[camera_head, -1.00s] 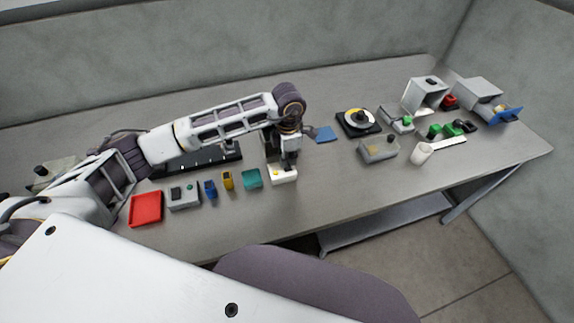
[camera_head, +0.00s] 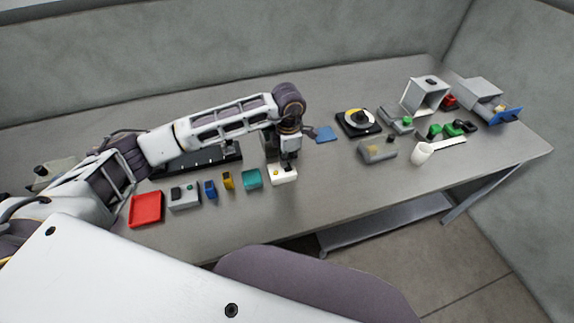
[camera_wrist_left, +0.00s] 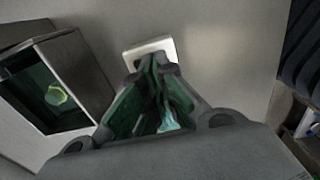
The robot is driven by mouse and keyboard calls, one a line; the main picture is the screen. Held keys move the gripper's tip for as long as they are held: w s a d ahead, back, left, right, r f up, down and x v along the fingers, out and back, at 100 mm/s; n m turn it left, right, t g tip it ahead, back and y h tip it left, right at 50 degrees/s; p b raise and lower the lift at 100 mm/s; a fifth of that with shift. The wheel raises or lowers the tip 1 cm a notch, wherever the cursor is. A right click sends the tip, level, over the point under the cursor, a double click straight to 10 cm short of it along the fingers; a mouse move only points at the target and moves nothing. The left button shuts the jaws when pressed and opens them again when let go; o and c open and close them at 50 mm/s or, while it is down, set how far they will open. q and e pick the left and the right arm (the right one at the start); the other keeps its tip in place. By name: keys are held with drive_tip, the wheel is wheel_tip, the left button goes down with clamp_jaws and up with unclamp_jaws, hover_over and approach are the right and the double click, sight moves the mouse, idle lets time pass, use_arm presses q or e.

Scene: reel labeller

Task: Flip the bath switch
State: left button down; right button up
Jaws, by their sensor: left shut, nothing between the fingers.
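A small white box (camera_head: 283,176) with a yellow spot on top sits near the front of the table; I take it to be the bath switch, though no label is readable. My left gripper (camera_head: 288,161) points down at its back part, fingers shut and empty. In the left wrist view the closed fingertips (camera_wrist_left: 155,62) overlap the white box (camera_wrist_left: 140,52), hiding most of its top. Whether they touch it, and the lever's position, I cannot tell. My right gripper is not in view.
A grey open-fronted box (camera_wrist_left: 88,72) stands close beside the gripper. A teal block (camera_head: 252,178), a yellow holder (camera_head: 228,181), a blue holder (camera_head: 210,189), a grey button box (camera_head: 184,198) and a red tray (camera_head: 146,209) line the left front. A grey unit (camera_head: 378,153) stands right; bare table lies between.

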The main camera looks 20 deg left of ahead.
sight(288, 168)
use_arm(q)
drive_tip(key=shift+f, duration=0.2)
idle(0.3)
drive_tip(key=shift+f+b, duration=0.3)
drive_tip(key=shift+b, duration=0.1)
drive_tip(key=shift+f+b, duration=0.5)
drive_tip(key=shift+f, duration=0.1)
idle(1.0)
drive_tip(key=shift+r, duration=0.15)
drive_tip(key=shift+r+p, duration=0.4)
drive_tip(key=shift+r, duration=0.4)
drive_tip(key=shift+r+p, duration=1.05)
drive_tip(key=shift+r, duration=1.5)
